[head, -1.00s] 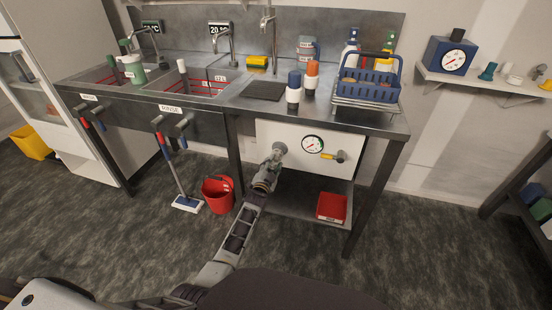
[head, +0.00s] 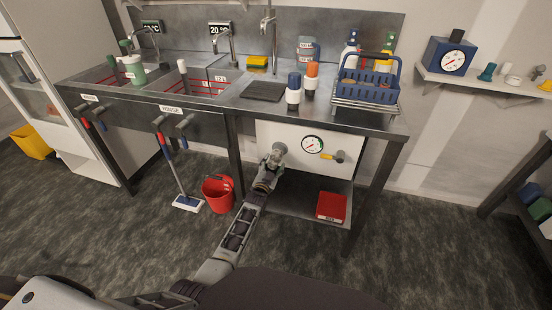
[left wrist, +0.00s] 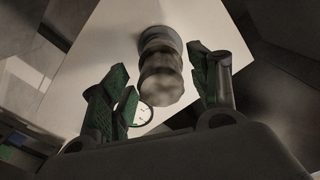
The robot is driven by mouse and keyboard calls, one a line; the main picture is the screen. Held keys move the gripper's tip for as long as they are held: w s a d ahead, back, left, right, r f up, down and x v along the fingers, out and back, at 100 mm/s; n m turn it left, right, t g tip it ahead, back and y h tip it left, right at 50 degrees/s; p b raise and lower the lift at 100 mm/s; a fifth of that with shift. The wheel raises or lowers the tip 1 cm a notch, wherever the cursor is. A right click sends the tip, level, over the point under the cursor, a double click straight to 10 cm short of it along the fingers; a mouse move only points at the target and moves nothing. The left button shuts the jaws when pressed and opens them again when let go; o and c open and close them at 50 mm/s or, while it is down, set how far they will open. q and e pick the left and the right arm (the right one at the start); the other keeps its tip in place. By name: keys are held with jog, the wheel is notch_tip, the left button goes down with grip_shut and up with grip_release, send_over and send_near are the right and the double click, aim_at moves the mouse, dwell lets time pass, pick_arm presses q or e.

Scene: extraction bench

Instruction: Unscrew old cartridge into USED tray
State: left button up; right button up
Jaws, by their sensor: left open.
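The old cartridge (left wrist: 160,82) shows in the left wrist view as a blurred, ribbed grey cylinder fixed to the white panel. My left gripper (left wrist: 160,62) is open, its green-padded fingers on either side of the cartridge, with visible gaps. In the head view my left gripper (head: 271,166) is small, in front of the white panel under the counter, and my arm there hides much of the cartridge. The red tray (head: 331,207) lies on the lower shelf, right of my gripper; its label is too small to read. My right gripper is not in view.
A round gauge (head: 312,144) and a yellow-handled valve (head: 333,156) sit on the panel right of my gripper. A red bucket (head: 218,193) and a mop (head: 183,187) stand left of my arm. A table leg (head: 372,195) rises right of the tray.

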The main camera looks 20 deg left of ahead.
pick_arm(q)
jog(key=shift+m+b, duration=0.35)
jog(key=shift+m, duration=1.55)
jog(key=shift+d, duration=0.15)
grip_shut()
jog(key=shift+n+p, duration=0.5)
jog(key=shift+n, duration=1.4)
